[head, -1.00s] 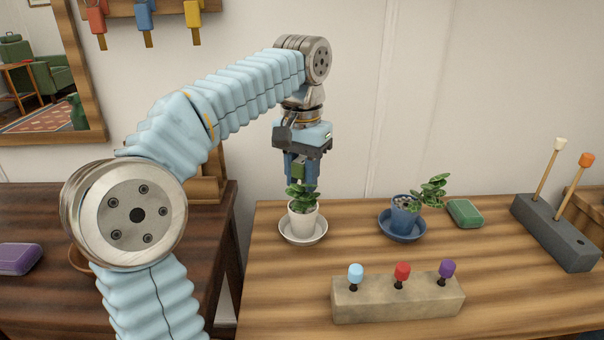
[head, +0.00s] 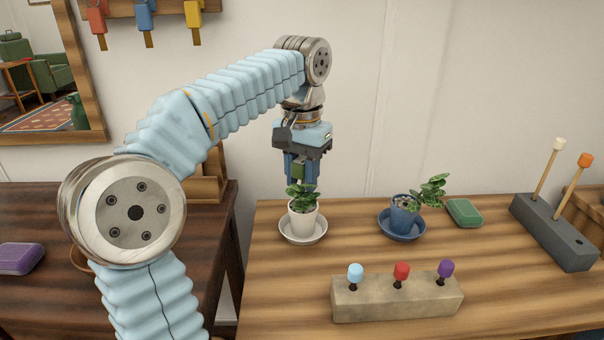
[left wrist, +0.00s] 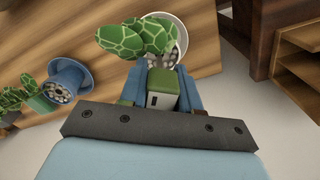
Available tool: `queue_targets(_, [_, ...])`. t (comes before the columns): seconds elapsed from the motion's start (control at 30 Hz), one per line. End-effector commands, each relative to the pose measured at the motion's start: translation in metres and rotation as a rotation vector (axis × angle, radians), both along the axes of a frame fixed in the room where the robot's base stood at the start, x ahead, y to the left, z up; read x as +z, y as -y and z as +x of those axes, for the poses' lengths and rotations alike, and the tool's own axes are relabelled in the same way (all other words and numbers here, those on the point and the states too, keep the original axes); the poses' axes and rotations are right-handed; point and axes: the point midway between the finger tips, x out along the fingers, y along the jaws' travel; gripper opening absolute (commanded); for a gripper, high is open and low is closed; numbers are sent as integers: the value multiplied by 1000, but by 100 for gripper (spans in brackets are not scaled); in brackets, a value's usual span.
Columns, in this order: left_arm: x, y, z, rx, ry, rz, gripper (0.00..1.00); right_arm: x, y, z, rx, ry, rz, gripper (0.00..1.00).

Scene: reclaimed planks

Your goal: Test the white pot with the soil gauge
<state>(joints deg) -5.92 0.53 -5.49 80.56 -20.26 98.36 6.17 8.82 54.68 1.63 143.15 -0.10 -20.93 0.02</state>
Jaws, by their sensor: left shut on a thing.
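The white pot (head: 304,225) stands upright on a white saucer (head: 287,236) at the left of the light plank table, with a leafy green plant in it. My left gripper (head: 301,179) points down right above this plant. It is shut on the soil gauge (head: 298,172), a small block that shows green and pale grey in the left wrist view (left wrist: 160,98). Leaves and fingers hide the gauge's lower end, so I cannot tell if it touches the soil. A blue pot (head: 403,219) with pebbles and a leaning plant stands to the right. My right gripper is out of view.
A beige block (head: 397,300) with blue, red and purple knobs sits at the front. A green box (head: 464,213) lies behind the blue pot's right side. A dark grey block (head: 555,234) holds two upright sticks at the right. The table's middle is mostly clear.

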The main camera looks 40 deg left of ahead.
Motion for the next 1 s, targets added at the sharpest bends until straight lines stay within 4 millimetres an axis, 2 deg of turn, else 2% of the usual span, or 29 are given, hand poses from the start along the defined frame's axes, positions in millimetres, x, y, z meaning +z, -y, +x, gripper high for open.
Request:
queue_targets(0.47, [0, 0, 0, 0, 1, 0, 2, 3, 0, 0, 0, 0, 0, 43])
queue_targets(1.0, [-14, 0, 0, 0, 0, 0, 2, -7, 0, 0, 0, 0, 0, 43])
